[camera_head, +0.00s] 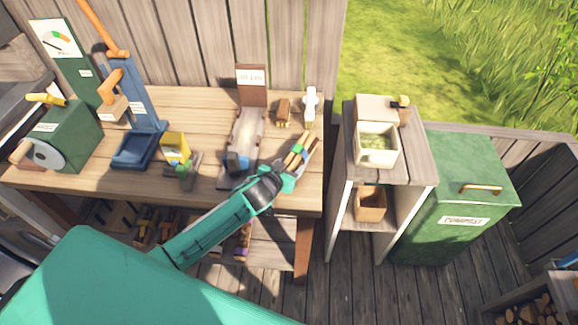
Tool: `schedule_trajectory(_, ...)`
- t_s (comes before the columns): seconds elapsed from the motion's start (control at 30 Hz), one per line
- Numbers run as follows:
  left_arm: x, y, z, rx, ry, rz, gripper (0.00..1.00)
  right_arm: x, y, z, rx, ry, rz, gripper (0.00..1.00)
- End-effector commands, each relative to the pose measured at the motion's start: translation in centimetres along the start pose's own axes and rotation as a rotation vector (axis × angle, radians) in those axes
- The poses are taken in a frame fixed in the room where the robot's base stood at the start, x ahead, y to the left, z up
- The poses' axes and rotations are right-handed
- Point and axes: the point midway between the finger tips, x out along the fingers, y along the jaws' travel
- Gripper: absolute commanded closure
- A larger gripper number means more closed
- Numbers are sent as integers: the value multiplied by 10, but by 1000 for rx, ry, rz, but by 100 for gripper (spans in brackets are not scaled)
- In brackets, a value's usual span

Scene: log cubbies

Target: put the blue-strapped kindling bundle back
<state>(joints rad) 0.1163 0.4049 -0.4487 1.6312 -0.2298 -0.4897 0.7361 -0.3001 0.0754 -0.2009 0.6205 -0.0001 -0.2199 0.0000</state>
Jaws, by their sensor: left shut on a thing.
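My right gripper is not in view.
A labelled grey tray-like stand (246,128) is left of the bundle. A yellow box (175,147), a blue-based press (136,150) and a green machine (75,140) stand farther left.

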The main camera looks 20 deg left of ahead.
Motion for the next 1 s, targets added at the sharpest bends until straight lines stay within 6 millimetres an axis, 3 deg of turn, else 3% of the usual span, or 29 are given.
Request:
schedule_trajectory(0.3, 2, 0, 1, -1, 4, 1, 75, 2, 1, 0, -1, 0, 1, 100)
schedule_trajectory(0.33, 2, 0, 2, -1, 2, 0, 40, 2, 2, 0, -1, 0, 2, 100)
schedule_trajectory(0.43, 1, 0, 2, 0, 2, 0, 21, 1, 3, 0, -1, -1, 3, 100)
schedule_trajectory(0.8, -1, 0, -1, 1, 2, 0, 20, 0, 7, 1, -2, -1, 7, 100)
schedule_trajectory(1.0, -24, 0, 1, 1, 2, 1, 20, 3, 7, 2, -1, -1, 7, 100)
